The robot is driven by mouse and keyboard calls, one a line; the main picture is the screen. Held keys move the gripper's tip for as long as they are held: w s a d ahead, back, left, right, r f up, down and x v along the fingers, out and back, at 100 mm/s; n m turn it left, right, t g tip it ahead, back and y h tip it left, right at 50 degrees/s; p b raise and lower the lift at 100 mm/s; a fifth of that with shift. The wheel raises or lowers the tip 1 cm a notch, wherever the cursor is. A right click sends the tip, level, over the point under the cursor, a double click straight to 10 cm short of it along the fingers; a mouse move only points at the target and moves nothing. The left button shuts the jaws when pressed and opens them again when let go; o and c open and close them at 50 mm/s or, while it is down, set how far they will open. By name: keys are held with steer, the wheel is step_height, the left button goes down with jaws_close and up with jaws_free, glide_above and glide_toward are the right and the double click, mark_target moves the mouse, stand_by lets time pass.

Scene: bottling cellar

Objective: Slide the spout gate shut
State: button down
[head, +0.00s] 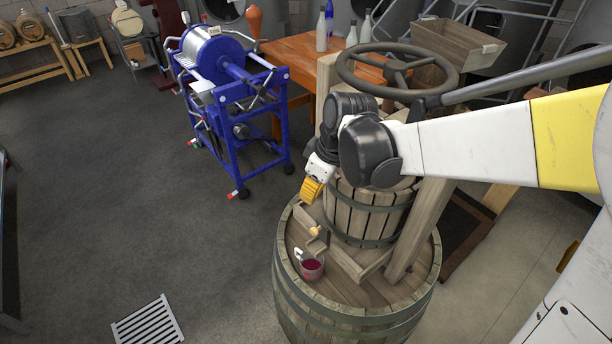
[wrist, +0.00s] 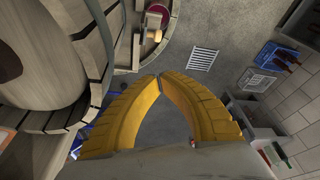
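The basket press stands on a barrel (head: 350,318). At the foot of its slatted basket (head: 366,212) is a small wooden spout with a light wooden knob (head: 315,231), which I take for the gate's handle. The knob also shows in the wrist view (wrist: 153,20). I cannot tell how far the gate is open. A glass of red liquid (head: 312,268) stands on the barrel top below the spout. My gripper (head: 309,191) is at the basket's upper left, above and apart from the knob. In the wrist view its yellow fingers (wrist: 159,76) meet at the tips with nothing between them.
The press handwheel (head: 397,68) and a wooden post (head: 420,225) stand close to my arm. A blue machine (head: 238,120) and a table with bottles (head: 322,32) are behind. A floor grate (head: 148,322) lies at lower left.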

glide_above(317, 234)
steer(key=w+a, duration=0.3)
step_height(317, 234, down, 6)
steer(key=shift+s+d+f+b, duration=0.1)
steer(key=shift+d+f+b, duration=0.15)
steer(key=shift+f, duration=0.4)
steer(key=shift+s+d+f+b, duration=0.15)
steer(key=shift+d+f, duration=0.05)
steer(key=shift+f, duration=0.45)
steer(key=shift+s+d+f+b, duration=0.1)
steer(key=shift+d+f+b, duration=0.15)
steer(key=shift+f, duration=0.4)
step_height(317, 234, down, 4)
steer(key=b, duration=0.3)
steer(key=shift+b, duration=0.3)
steer(key=shift+r, duration=0.2)
